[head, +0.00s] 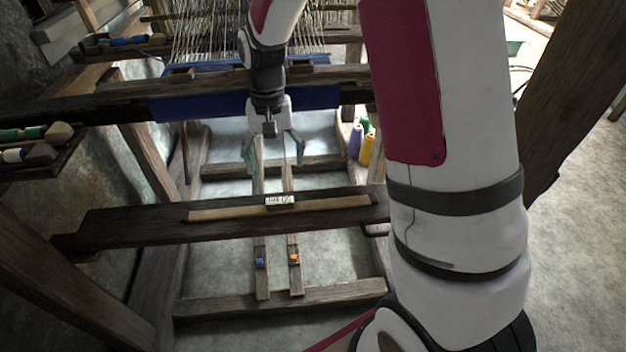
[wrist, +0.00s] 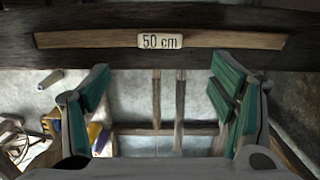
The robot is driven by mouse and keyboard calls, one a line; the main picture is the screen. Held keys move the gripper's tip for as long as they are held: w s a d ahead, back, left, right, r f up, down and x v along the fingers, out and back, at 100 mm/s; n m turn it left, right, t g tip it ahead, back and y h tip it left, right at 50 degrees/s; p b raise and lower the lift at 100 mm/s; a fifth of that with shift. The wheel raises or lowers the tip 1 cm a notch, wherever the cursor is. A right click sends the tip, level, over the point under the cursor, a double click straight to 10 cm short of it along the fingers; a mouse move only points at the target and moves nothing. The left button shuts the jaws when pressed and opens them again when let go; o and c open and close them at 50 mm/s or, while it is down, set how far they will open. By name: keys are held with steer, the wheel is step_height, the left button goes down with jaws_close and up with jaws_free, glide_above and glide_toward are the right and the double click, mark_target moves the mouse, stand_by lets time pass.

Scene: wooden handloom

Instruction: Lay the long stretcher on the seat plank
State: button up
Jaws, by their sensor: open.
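The long stretcher is a pale flat wooden bar (head: 235,211) with a white label in its middle. It lies lengthwise on the dark seat plank (head: 130,226) in the head view. In the wrist view the stretcher (wrist: 90,39) spans the top on the plank (wrist: 15,55), and its label reads "50 cm". My gripper (head: 272,158) is open and empty, its fingers spread. It hangs beyond the plank's far edge, apart from the stretcher. In the wrist view its green-padded fingers (wrist: 162,92) have only the floor and thin bars between them.
The loom's beam with blue cloth (head: 200,106) and white warp threads stand behind my gripper. Two treadles (head: 262,275) with blue and orange tabs run below the plank. Yarn cones (head: 362,148) stand at the right. A side shelf (head: 40,155) holds shuttles at the left.

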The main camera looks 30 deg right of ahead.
steer(key=s+r+n+t, duration=0.1)
steer(key=s+r+n, duration=0.1)
steer(key=s+r, duration=0.7)
steer(key=s+r+n+t, duration=0.1)
steer(key=s+r, duration=0.6)
steer(key=s, duration=0.5)
steer(key=s+n, duration=0.1)
steer(key=s, duration=0.9)
steer(key=shift+s+a, duration=0.25)
steer(key=shift+s, duration=0.05)
